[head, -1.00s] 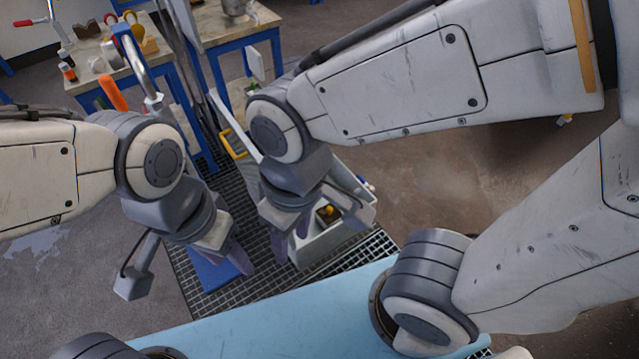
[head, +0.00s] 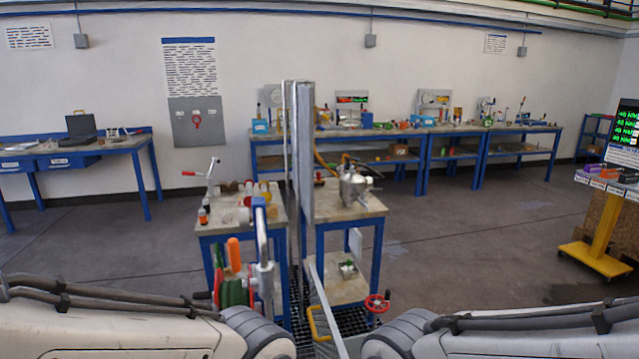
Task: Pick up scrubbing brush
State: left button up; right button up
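I cannot make out a scrubbing brush in the head view; the small items on the benches are too small to tell apart. My two forearms reach in along the bottom edge from left and right. Both grippers are below the picture, so their state is hidden. Two small blue-legged tables stand ahead, the left table (head: 220,226) with small bottles and fittings, the right table (head: 370,204) with a metal flanged vessel (head: 353,188) on top.
A tall grey panel (head: 304,150) stands between the two tables. A blue-handled lever and an orange handle (head: 234,254) rise in front of the left table. A red handwheel (head: 377,303) is low on the right. Long workbenches (head: 505,133) line the wall. Open floor (head: 470,235) lies right.

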aim_at(318, 182)
jog(key=z, duration=0.3)
jog(key=k, duration=0.4)
jog(key=z, duration=1.05)
jog(key=k, duration=0.95)
jog(key=z, duration=0.65)
jog(key=i, duration=1.45)
jog(key=u, duration=0.2)
jog(key=i, duration=2.05)
jog(key=u, duration=0.3)
jog(key=i, duration=2.25)
jog(key=u, duration=0.5)
jog(key=i, duration=2.5)
jog(key=u, duration=1.2)
jog(key=i, duration=1.85)
jog(key=u, duration=1.75)
jog(key=i, duration=1.5)
jog(key=u, duration=0.6)
